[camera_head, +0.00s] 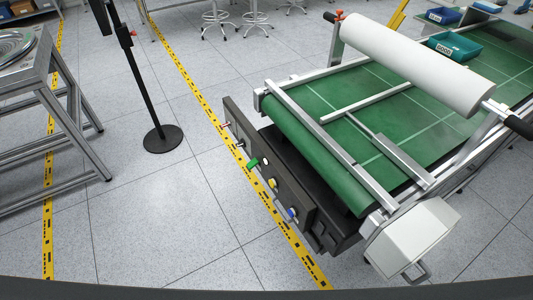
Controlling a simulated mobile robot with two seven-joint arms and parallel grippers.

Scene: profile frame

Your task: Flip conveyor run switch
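The conveyor (305,135) has a green belt and stands at the right of the head view. A dark control panel (235,115) runs along its near end and carries a row of small coloured controls. A green control (253,163) sits mid-panel, with a yellow one (273,183) and a blue one (292,213) to its lower right. A red control (226,125) is near the upper left end. I cannot tell which control is the run switch or how it is set. Neither of my grippers is in view.
A white roll (415,62) lies across the conveyor, and a teal bin (455,47) sits beyond it. A black stand (162,138) and a metal-framed table (45,75) stand to the left. A white box (415,235) hangs at the conveyor's near right corner. The floor before the panel is clear.

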